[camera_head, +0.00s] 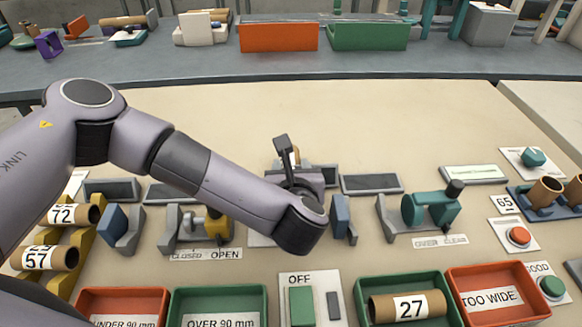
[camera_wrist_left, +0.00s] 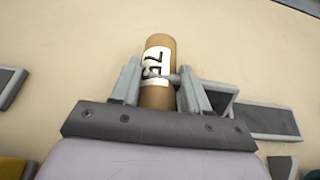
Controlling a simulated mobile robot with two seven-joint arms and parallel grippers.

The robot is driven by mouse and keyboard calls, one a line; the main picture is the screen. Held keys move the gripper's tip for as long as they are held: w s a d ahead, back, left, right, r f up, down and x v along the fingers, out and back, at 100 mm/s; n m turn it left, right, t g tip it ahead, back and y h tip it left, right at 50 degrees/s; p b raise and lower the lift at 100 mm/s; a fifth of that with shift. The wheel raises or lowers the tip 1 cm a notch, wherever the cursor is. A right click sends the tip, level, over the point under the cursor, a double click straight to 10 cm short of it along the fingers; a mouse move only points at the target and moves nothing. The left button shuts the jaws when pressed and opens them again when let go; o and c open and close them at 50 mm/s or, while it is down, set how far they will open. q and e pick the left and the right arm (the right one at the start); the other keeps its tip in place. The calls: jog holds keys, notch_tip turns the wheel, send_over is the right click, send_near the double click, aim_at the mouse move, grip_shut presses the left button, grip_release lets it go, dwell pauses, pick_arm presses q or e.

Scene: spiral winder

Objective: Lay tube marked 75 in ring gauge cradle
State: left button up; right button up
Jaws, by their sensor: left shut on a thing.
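My left gripper (camera_wrist_left: 157,78) is shut on a brown cardboard tube (camera_wrist_left: 158,98) with a white label reading 75. The tube stands out between the fingers in the left wrist view. In the head view my left gripper (camera_head: 290,165) is above the middle of the table, and my forearm hides most of the tube and what is below. A grey stand with a teal device (camera_head: 430,207) is to the right, by a label reading OVER CLEAR. I cannot tell for sure which fixture is the ring gauge cradle. My right gripper is not in view.
Tubes marked 72 (camera_head: 75,214) and 57 (camera_head: 48,258) lie in a yellow rack at left. A tube marked 27 (camera_head: 408,306) lies in a green tray. Red and green bins line the front edge. The back of the table is clear.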

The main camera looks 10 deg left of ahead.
pick_arm(q)
jog(key=shift+f, duration=0.25)
jog(key=o, duration=1)
jog(key=shift+r, duration=0.15)
jog(key=shift+o, duration=0.2)
